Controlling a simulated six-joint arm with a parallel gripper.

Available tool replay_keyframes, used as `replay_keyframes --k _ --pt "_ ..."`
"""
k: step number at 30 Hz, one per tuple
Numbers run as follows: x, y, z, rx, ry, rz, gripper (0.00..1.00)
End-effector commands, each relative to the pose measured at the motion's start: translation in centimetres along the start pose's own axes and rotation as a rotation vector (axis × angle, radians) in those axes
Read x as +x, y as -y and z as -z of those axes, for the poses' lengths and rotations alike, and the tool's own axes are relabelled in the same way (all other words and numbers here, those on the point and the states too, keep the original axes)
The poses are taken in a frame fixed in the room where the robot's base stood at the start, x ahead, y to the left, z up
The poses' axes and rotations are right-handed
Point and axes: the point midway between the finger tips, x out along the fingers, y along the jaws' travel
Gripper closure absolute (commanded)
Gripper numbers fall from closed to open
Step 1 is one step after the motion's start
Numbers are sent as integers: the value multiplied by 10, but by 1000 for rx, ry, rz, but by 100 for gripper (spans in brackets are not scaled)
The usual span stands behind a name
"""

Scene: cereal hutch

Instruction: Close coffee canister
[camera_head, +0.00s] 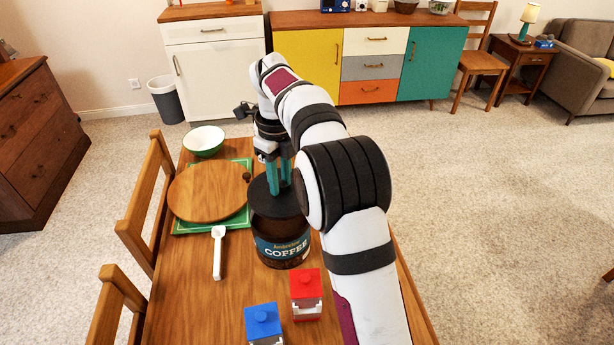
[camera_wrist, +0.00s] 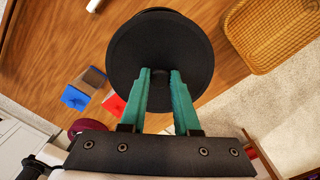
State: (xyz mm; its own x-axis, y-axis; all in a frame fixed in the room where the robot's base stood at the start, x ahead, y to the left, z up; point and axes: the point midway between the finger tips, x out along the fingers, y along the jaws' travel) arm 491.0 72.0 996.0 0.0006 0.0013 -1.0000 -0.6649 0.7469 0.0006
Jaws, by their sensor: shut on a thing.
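The coffee canister (camera_head: 283,247) is a dark brown jar with a blue COFFEE label, upright on the wooden table. A round black lid (camera_head: 268,204) is above its mouth in the head view, shifted slightly left. My gripper (camera_head: 279,186) points down and is shut on the middle of the lid, likely its knob, which the fingers hide. In the wrist view, the lid (camera_wrist: 190,45) fills the space in front of my gripper (camera_wrist: 160,76) and hides most of the canister. Whether the lid touches the rim cannot be told.
A white scoop (camera_head: 218,252), round wooden board (camera_head: 205,192) and bowl (camera_head: 203,140) are to the left. A wicker basket (camera_wrist: 268,35) shows in the wrist view.

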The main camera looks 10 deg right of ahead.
Motion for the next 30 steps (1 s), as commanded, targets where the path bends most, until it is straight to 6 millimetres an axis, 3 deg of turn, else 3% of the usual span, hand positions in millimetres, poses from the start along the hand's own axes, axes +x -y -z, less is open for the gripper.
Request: replay_keyframes --k 4,18,30 --pt "7 -3 -7 97 -1 0 100" --pt "54 -3 -7 101 -1 0 100" --pt "59 -2 -7 101 0 1 100"
